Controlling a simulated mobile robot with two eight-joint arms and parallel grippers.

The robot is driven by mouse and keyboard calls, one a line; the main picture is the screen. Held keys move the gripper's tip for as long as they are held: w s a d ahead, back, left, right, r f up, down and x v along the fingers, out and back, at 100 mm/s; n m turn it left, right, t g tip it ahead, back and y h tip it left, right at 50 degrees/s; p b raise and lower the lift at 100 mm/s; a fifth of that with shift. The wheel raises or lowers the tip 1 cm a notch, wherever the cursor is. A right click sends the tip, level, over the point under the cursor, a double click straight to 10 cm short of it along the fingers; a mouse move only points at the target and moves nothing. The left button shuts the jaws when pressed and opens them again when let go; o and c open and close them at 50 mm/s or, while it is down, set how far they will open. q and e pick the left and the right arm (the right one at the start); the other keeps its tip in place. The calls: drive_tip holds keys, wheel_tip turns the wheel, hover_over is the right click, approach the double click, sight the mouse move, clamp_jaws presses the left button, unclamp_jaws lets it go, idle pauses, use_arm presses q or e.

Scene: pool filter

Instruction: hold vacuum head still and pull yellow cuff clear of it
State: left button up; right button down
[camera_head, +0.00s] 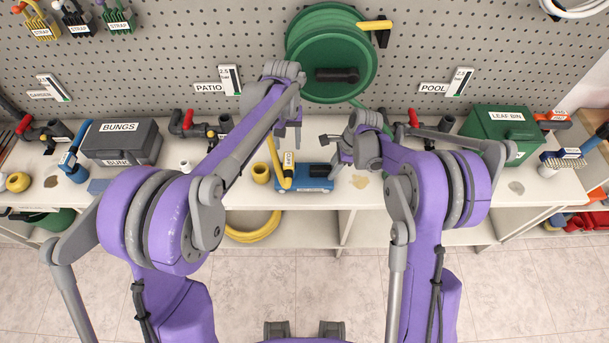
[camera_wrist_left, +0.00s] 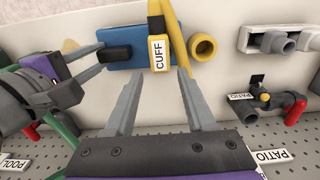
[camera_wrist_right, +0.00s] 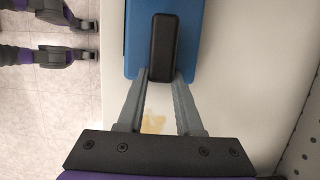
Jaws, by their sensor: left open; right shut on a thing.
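The blue vacuum head (camera_head: 305,186) lies on the white bench; it also shows in the left wrist view (camera_wrist_left: 126,56). A yellow cuff with a "CUFF" label (camera_wrist_left: 158,52) sits at its left end in the head view (camera_head: 287,171). My right gripper (camera_head: 337,163) is shut on the black block (camera_wrist_right: 162,45) at the vacuum head's right end. My left gripper (camera_head: 290,146) is open and empty above the bench, behind the cuff. In the left wrist view its fingers (camera_wrist_left: 155,75) point at the cuff and are apart from it.
A yellow hose end (camera_head: 261,173) stands just left of the cuff. A valve assembly marked PATIO (camera_wrist_left: 283,100) is further left and back. The grey BUNGS box (camera_head: 121,140) and green LEAF BIN (camera_head: 497,131) stand to either side. A green hose reel (camera_head: 332,50) hangs on the pegboard behind.

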sight(288, 156)
use_arm(q)
drive_tip(key=shift+f, duration=2.3)
drive_tip(key=shift+c, duration=0.3)
clamp_jaws()
drive_tip(key=shift+r, duration=0.7)
drive_tip(key=shift+r, duration=3)
use_arm(e)
drive_tip(key=shift+c, duration=2.4)
unclamp_jaws()
